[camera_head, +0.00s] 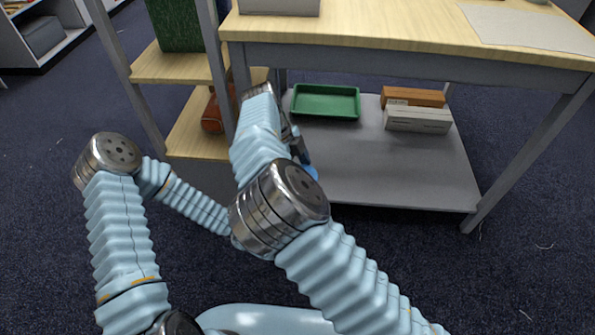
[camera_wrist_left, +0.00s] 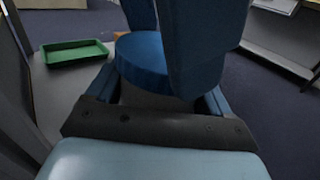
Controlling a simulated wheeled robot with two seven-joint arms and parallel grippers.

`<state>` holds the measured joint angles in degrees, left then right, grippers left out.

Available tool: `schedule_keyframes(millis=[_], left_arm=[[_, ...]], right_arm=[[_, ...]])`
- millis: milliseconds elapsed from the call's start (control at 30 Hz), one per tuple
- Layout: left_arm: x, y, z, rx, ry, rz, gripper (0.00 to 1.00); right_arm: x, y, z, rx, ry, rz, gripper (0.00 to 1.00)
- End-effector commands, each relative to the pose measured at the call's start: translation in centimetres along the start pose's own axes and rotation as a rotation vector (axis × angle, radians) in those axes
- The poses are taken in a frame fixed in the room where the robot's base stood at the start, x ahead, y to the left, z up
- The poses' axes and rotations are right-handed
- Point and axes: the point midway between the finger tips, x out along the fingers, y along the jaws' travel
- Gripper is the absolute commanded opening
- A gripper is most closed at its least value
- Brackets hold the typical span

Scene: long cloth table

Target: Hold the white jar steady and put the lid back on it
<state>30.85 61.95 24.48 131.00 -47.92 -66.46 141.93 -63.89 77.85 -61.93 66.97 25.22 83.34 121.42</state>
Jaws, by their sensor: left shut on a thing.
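My left gripper (camera_wrist_left: 172,42) is shut on a blue round thing (camera_wrist_left: 142,62) with a flat disc shape, seen between its blue fingers in the left wrist view. I cannot tell whether this is the lid. In the head view a bit of blue (camera_head: 312,171) shows beside my right forearm, which hides most of what is there. The white jar is not seen in either view. My right gripper is not clearly seen; my right arm reaches toward the lower shelf and covers its end.
A green tray (camera_head: 326,90) lies on the grey lower shelf (camera_head: 385,170) under the wooden table (camera_head: 400,42). An orange-brown box (camera_head: 413,97) and a whitish box (camera_head: 418,120) lie to its right. Wooden side shelves and table legs (camera_head: 535,145) stand close by. Dark carpet is clear in front.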

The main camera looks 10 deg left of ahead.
Motion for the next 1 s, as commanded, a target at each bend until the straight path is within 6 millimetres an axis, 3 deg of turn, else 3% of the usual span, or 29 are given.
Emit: schedule_keyframes(millis=[33, 167, 200, 300, 733, 1000], left_arm=[[0.0, -0.1, 0.2, -0.001, -0.004, -0.003, 0.00], [0.0, -0.1, 0.2, -0.001, -0.005, -0.003, 0.00], [0.0, -0.1, 0.2, -0.001, -0.005, -0.003, 0.00], [0.0, -0.1, 0.2, -0.001, -0.005, -0.003, 0.00], [0.0, 0.0, 0.1, -0.001, -0.002, 0.001, 0.00], [0.0, 0.0, 0.1, -0.001, -0.002, -0.001, 0.00]], right_arm=[[0.1, -0.3, 0.0, 0.072, -0.002, 0.030, 0.58], [0.1, -0.1, 0.0, 0.057, -0.003, 0.021, 0.58], [0.1, -0.1, 0.1, 0.057, -0.003, 0.021, 0.89], [0.1, -0.1, 0.0, 0.056, -0.003, 0.021, 1.00], [-0.7, 0.0, 0.1, 0.051, -0.004, 0.022, 1.00], [-5.8, -0.3, 0.1, 0.053, -0.008, 0.017, 1.00]])
